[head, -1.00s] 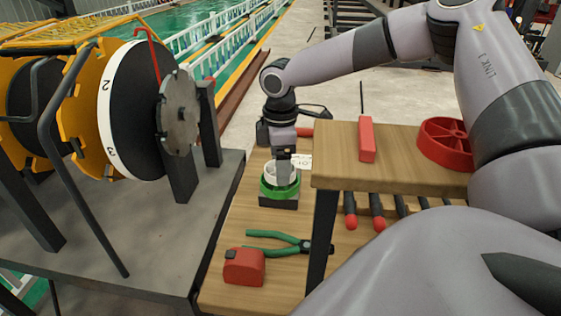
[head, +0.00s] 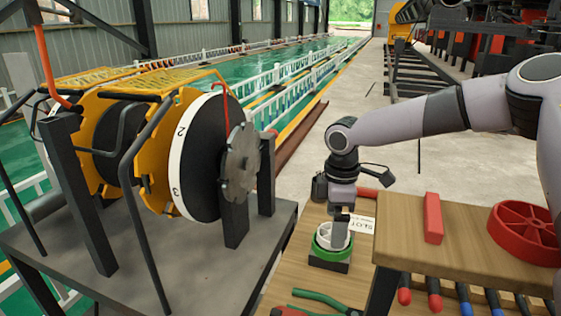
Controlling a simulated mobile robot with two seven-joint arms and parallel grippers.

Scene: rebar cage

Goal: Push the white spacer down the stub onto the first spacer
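The white spacer (head: 325,236) is a small ring at the right table. It sits at the top of a green ring (head: 321,252), apparently the first spacer, on a dark block (head: 330,266). The stub inside the rings cannot be made out. My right gripper (head: 341,233) points straight down over the white spacer, its tips at or inside the ring's upper edge. It hides part of the ring, and whether it touches is unclear. The fingers look like one narrow block, so their opening cannot be told. My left gripper is out of view.
A raised wooden shelf (head: 440,245) stands right of the spacers, with a red block (head: 433,218) and a red spoked wheel (head: 525,234). Green-handled pliers (head: 318,298) lie in front. A large reel machine (head: 200,165) stands left. A white label lies behind the spacers.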

